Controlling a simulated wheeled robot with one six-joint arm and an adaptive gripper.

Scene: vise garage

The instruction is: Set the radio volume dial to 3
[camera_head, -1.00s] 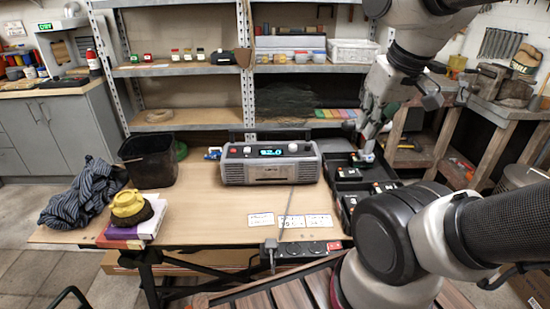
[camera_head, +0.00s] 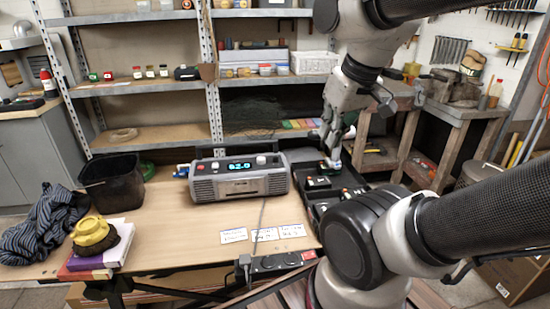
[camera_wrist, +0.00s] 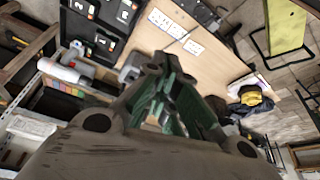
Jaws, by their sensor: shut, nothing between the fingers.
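The grey radio (camera_head: 238,187) stands upright on the wooden workbench. Its lit blue display (camera_head: 239,165) seems to read 82.0, though the digits are small. A red knob (camera_head: 199,167) is at the left of its top front and a pale knob (camera_head: 261,160) is right of the display. I cannot read any dial setting. My gripper (camera_head: 332,163) is shut and empty, to the right of the radio and apart from it, over the black tray. In the wrist view my gripper's green-padded fingers (camera_wrist: 168,75) fill the middle, and I cannot make out the radio there.
A black divided tray (camera_head: 318,183) lies right of the radio. White labelled cards (camera_head: 265,234) and a power strip (camera_head: 273,263) are at the bench front. The bench before the radio is mostly clear.

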